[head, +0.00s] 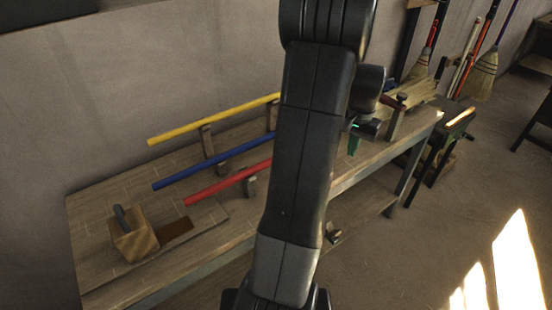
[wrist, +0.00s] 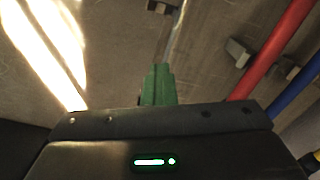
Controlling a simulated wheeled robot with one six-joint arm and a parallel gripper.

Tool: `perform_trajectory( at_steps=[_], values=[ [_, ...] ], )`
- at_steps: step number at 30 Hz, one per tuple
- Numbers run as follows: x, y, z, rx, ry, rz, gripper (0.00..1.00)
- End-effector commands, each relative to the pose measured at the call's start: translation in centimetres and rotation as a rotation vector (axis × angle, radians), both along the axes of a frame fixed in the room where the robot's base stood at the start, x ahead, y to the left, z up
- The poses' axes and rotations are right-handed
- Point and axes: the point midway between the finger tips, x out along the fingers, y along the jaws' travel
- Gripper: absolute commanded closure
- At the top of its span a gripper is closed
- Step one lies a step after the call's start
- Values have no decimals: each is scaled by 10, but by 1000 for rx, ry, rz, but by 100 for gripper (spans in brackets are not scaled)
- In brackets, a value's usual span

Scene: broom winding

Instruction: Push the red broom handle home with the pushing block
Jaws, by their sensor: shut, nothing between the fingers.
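The red broom handle (head: 228,183) slopes across wooden supports on the bench, nearest the front edge. Its right part is hidden behind my arm in the head view. It also shows in the wrist view (wrist: 272,52), to the right of my fingers and apart from them. The pushing block (head: 138,240), a wooden block with a dark grip on top, stands at the bench's left end, left of the handle's near end. My gripper (wrist: 158,85) has green fingers, shut and empty.
A blue handle (head: 212,168) and a yellow handle (head: 210,124) lie behind the red one. The workbench (head: 95,205) stands along the wall. Finished brooms (head: 485,72) lean at the back right. The floor in front is open.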

Motion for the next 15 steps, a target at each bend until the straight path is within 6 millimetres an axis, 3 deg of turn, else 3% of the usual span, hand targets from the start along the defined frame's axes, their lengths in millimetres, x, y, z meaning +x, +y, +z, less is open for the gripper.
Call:
perform_trajectory(
  at_steps=[15],
  values=[
    [9, -13, 1, 0, 0, -1, 100]
  ],
)
